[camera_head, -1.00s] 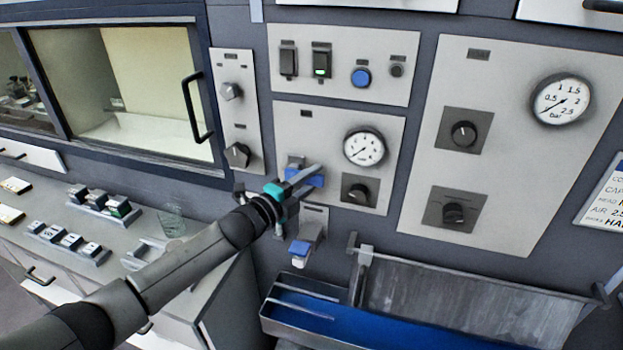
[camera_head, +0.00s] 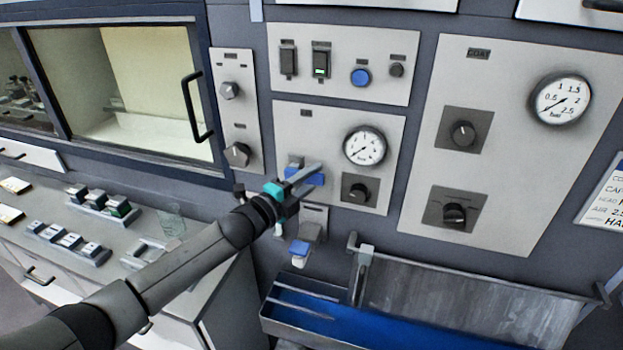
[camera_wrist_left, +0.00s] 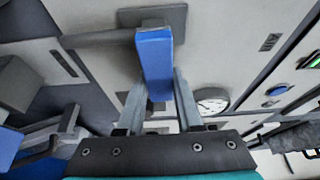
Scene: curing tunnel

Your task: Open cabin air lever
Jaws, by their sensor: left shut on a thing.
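A blue-handled lever (camera_head: 316,179) sits at the lower left of the light panel with the small gauge. My left gripper (camera_head: 308,173) reaches it from the lower left and is shut on its blue handle. In the left wrist view the blue handle (camera_wrist_left: 154,62) lies between the two grey fingers of the gripper (camera_wrist_left: 157,92). The lever's grey mount (camera_wrist_left: 150,17) shows behind it. The gripper hides part of the lever in the head view, and its label cannot be read. My right gripper is not in view.
A second blue-handled lever (camera_head: 299,248) hangs just below. A round gauge (camera_head: 364,146) and dark knob (camera_head: 359,190) are to the right. A metal trough (camera_head: 440,290) with a blue inside stands below right. A worktop with small blocks (camera_head: 68,240) is at left.

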